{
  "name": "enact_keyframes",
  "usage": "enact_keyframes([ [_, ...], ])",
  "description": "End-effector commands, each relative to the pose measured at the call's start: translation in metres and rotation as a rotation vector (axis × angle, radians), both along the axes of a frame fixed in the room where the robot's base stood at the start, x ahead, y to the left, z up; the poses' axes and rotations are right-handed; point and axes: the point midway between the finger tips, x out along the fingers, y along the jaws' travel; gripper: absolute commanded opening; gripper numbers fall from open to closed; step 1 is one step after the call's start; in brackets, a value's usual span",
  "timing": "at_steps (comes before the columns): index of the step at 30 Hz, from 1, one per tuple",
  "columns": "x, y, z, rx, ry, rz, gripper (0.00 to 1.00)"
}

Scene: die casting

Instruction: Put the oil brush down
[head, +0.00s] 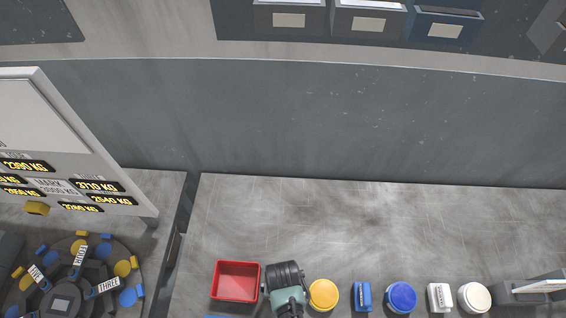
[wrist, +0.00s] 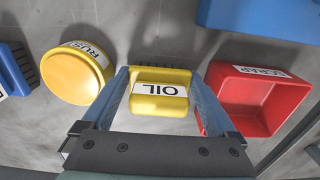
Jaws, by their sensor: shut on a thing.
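The oil brush (wrist: 160,102) is a yellow block with a white OIL label and dark bristles along its far edge in the wrist view. My gripper (wrist: 164,82) has its two blue fingers on either side of the brush and is shut on it. Grey table shows around the brush, but I cannot tell whether the bristles touch the table. In the head view my gripper end (head: 285,275) is over the front of the table, between the red bin and a yellow round container, and it hides the brush.
The red SCRAP bin (head: 237,281) is close on the left in the head view, the yellow container (head: 323,294) close on the right. A blue brush (head: 363,296), blue container (head: 401,297), white brush (head: 440,297) and white container (head: 474,297) continue the row. The table behind is clear.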

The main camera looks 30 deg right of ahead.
Motion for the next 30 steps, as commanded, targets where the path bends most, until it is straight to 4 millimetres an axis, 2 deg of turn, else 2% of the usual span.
enact_keyframes([
  [5, 0.0, 0.0, -0.003, 0.0, 0.0, 0.0, 0.49],
  [6, 0.0, 0.0, -0.003, 0.0, 0.0, 0.0, 0.97],
  [7, 0.0, 0.0, -0.003, 0.0, 0.0, 0.0, 1.0],
  [14, 0.0, 0.0, -0.002, 0.0, 0.0, 0.0, 1.0],
  [19, 0.0, 0.0, 0.008, -0.001, -0.001, 0.0, 1.0],
  [23, 0.001, 0.0, 0.028, -0.001, -0.003, 0.0, 1.0],
  [30, 0.001, 0.0, 0.074, -0.001, -0.003, 0.0, 1.0],
])
